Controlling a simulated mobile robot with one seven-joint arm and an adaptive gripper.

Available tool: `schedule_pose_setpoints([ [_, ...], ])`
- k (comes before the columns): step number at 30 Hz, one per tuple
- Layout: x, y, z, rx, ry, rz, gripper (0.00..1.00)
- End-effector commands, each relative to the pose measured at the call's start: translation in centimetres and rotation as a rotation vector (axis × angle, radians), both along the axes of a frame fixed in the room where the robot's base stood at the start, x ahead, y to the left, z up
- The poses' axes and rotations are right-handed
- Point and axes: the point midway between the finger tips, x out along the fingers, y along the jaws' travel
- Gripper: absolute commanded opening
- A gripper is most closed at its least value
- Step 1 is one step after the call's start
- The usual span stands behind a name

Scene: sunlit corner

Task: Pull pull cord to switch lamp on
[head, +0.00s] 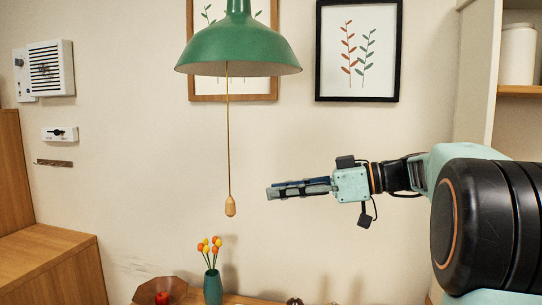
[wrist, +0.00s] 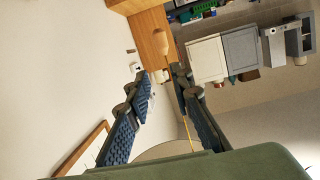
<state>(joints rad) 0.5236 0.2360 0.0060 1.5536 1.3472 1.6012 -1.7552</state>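The green lamp (head: 238,50) hangs at the top centre of the head view, with no visible glow under its shade. Its thin pull cord (head: 228,140) hangs straight down and ends in a small wooden knob (head: 230,207). My gripper (head: 268,193) points left, with its fingertips right of the knob and near its height, apart from it in the picture. In the wrist view my gripper (wrist: 158,72) is open, with a gap between the fingers and nothing held. The yellowish cord (wrist: 187,135) runs beside the right finger, which partly hides it. The wooden knob (wrist: 161,42) shows beyond the fingertips.
A teal vase (head: 212,287) with flowers and a brown bowl (head: 172,287) holding something red stand below the cord. Framed pictures (head: 358,50) hang on the wall behind. A wooden cabinet (head: 50,265) is at left, and a shelf (head: 518,91) at right.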

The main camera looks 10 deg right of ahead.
Motion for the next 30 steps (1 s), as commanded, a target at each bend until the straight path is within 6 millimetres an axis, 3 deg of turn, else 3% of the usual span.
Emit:
schedule_pose_setpoints([
  [1, 0.1, 0.3, 1.9, 0.054, -0.037, 0.017, 0.21],
  [3, 0.2, 0.7, 3.8, 0.114, -0.08, 0.037, 0.21],
  [7, 0.1, 1.0, 5.6, 0.169, -0.123, 0.053, 0.21],
  [14, 0.9, 3.3, 6.0, 0.177, -0.128, 0.058, 0.21],
  [24, 3.2, 8.9, 6.0, 0.176, -0.125, 0.058, 0.21],
  [30, 4.0, 10.6, 5.8, 0.175, -0.125, 0.055, 0.21],
])
